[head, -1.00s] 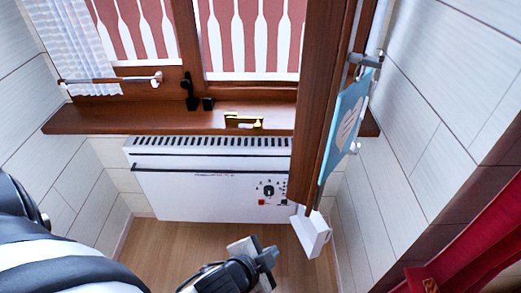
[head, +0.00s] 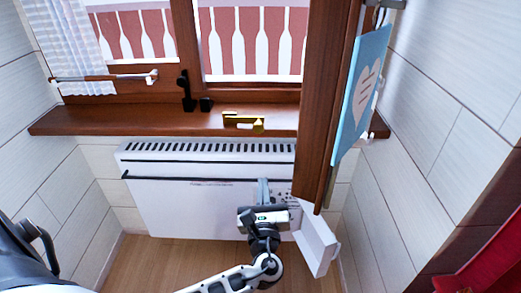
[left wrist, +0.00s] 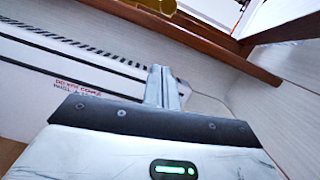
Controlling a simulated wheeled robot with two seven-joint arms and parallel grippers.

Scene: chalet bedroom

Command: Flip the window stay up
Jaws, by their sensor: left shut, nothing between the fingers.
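A small brass fitting, which looks like the window stay (head: 258,125), lies low on the brown wooden sill, beside the open sash. Its exact pose is too small to tell. A brass-coloured part also shows at the top edge of the left wrist view (left wrist: 135,8). My left gripper (head: 263,182) is in front of the white heater, below the sill and the stay, pointing up, apart from the stay. Its fingers are together and empty, also in the left wrist view (left wrist: 162,75). My right gripper is not in view.
The open wooden sash (head: 325,100) stands out at the right, with a blue heart-marked card (head: 362,90) beside it. A white box (head: 316,245) is below it. The white heater (head: 180,200) is under the sill (head: 120,120). A black handle (head: 187,90) stands left of the stay.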

